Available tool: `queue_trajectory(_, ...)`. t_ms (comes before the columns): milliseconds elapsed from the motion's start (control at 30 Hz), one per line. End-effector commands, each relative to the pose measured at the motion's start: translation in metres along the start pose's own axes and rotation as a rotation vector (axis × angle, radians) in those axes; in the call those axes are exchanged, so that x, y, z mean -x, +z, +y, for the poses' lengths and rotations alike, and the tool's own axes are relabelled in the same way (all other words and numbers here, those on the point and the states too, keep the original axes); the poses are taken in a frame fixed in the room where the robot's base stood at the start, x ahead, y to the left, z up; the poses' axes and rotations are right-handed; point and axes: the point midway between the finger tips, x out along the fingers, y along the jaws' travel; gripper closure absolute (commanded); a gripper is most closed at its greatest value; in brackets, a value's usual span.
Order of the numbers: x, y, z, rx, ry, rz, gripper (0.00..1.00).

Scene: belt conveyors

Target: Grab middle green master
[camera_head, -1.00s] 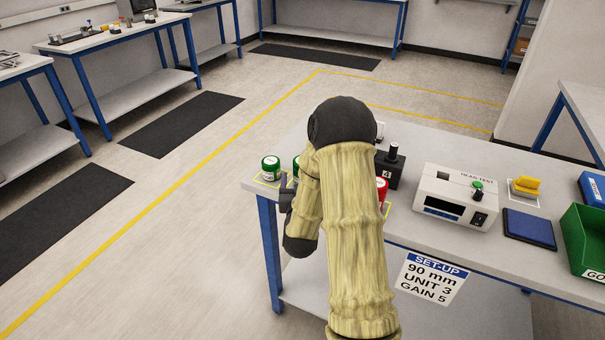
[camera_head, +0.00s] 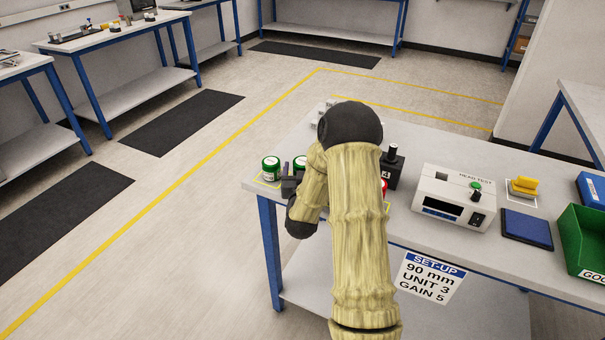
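A green-topped white cylinder (camera_head: 271,168) stands at the left end of the table (camera_head: 300,145). A second green-topped cylinder (camera_head: 300,162) stands just right of it, its lower part hidden by my arm. Any further green piece is hidden behind the arm. My gripper (camera_head: 288,178) is at the table's left edge, right in front of these two cylinders. One dark finger shows between them. The rest of the gripper is covered by the arm, so its opening and any contact cannot be made out.
A red piece (camera_head: 384,185) shows partly, right of my arm. Behind it is a black block with a knob (camera_head: 392,167). A white test unit (camera_head: 453,196), a blue pad (camera_head: 526,228) and a green bin (camera_head: 585,245) stand to the right.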

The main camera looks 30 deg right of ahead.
Motion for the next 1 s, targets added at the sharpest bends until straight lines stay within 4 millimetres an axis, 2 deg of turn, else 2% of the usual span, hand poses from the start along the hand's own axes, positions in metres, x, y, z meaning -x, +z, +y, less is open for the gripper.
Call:
queue_trajectory(367,0.0004,-0.0001,-0.0001,0.0,0.0,0.001,0.26)
queue_trajectory(600,0.0004,-0.0002,-0.0001,0.0,0.0,0.001,0.73)
queue_trajectory(667,0.0005,-0.0002,-0.0002,0.0,0.0,0.001,0.83)
queue_trajectory(1000,0.0001,-0.0055,-0.0003,0.0,-0.001,0.004,0.83)
